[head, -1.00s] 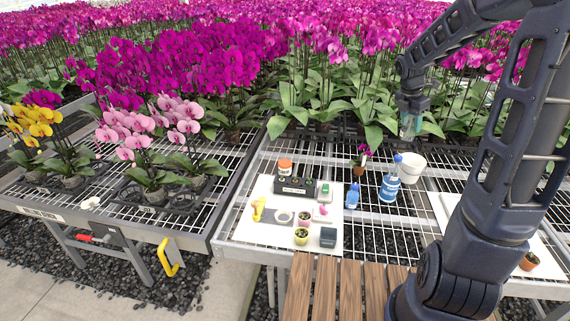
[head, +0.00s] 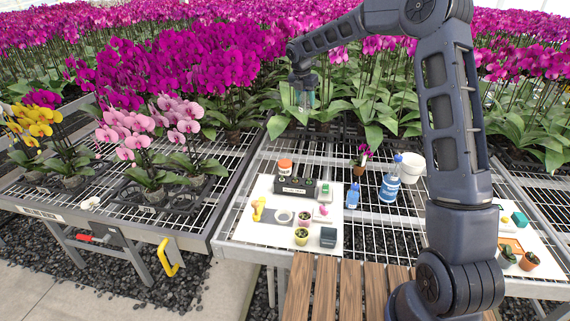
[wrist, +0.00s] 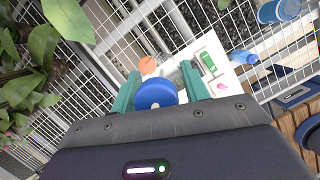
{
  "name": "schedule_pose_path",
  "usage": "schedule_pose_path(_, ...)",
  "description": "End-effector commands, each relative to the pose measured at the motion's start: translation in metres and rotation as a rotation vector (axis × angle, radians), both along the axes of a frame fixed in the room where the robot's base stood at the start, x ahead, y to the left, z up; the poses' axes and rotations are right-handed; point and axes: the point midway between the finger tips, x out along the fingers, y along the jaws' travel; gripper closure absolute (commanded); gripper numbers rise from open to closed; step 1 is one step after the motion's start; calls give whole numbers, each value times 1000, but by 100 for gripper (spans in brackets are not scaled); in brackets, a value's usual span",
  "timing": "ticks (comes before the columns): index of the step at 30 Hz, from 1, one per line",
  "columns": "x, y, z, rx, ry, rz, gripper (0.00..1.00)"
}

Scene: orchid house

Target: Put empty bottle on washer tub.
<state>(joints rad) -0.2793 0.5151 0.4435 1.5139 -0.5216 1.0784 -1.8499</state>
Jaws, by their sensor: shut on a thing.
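My gripper (head: 305,92) hangs in the air at the back, above the far part of the bench and in front of the orchids. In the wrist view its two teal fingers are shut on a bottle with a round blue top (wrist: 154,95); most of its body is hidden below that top. A white round tub (head: 411,168) stands on the mesh bench, to the right of the held bottle and apart from it. I cannot tell for sure that this is the washer tub.
Orchids crowd the back. Bare mesh lies around the board.

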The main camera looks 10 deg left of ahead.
Motion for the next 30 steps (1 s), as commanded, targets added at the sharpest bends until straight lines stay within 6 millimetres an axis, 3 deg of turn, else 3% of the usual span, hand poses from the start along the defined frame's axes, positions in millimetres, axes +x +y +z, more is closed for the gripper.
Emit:
schedule_pose_path(3,1,36,-5,3,0,40,76)
schedule_pose_path(12,-1,88,-14,8,3,98,76)
schedule_pose_path(18,-1,85,-45,6,4,96,76)
schedule_pose_path(26,-1,85,-73,7,3,95,76)
schedule_pose_path(30,-1,85,-101,5,5,96,76)
